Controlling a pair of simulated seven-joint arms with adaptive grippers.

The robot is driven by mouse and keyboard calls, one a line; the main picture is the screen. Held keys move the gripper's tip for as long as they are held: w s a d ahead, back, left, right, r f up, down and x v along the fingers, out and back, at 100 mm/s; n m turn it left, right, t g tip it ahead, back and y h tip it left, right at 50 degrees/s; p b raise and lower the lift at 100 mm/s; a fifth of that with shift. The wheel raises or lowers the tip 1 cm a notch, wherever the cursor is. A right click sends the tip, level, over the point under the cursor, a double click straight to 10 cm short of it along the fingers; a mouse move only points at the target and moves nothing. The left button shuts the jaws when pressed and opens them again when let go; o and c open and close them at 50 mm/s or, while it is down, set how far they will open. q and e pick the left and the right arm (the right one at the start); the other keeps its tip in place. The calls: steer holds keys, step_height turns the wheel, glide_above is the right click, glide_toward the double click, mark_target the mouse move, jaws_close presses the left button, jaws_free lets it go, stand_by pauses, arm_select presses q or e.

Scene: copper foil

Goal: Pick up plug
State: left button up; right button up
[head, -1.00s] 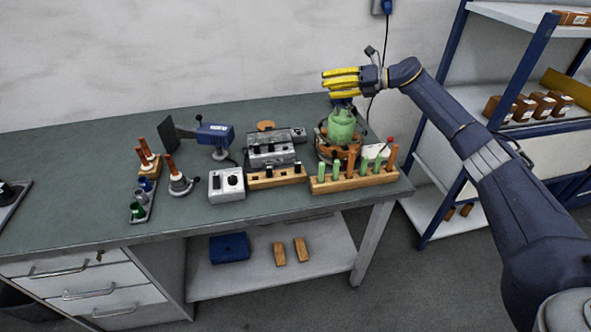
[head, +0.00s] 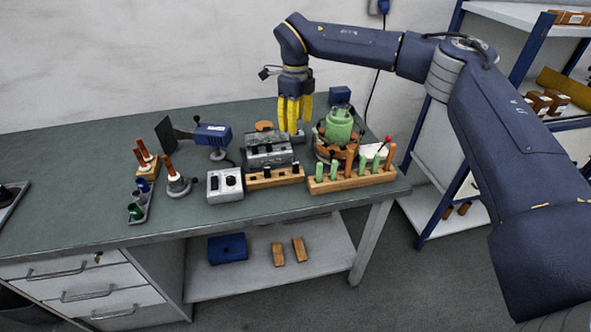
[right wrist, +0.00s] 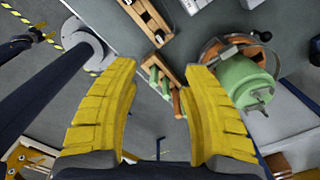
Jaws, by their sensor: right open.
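I cannot tell for sure which piece is the plug. Candidates are the green pegs (head: 320,171), upright with brown ones in a wooden rack (head: 352,183) at the bench's front right, and small black pieces (head: 281,170) in a shorter wooden block (head: 262,183). My right gripper (head: 290,132) has yellow fingers pointing down behind the grey box, apart from the rack. In the right wrist view the right gripper (right wrist: 157,68) is open and empty, with the rack (right wrist: 176,74) showing between and beyond its fingertips.
A green pot (head: 339,125) in a copper-coloured holder stands behind the rack. Grey boxes (head: 225,184) and a blue tool (head: 213,135) stand to the left. A shelf unit (head: 440,200) is at right. The left bench top is mostly clear.

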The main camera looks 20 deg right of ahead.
mark_target(296, 163)
step_height(296, 163, down, 17)
steer(key=shift+r, duration=0.2)
stand_by(0.7)
steer(key=shift+c, duration=0.6)
jaws_close()
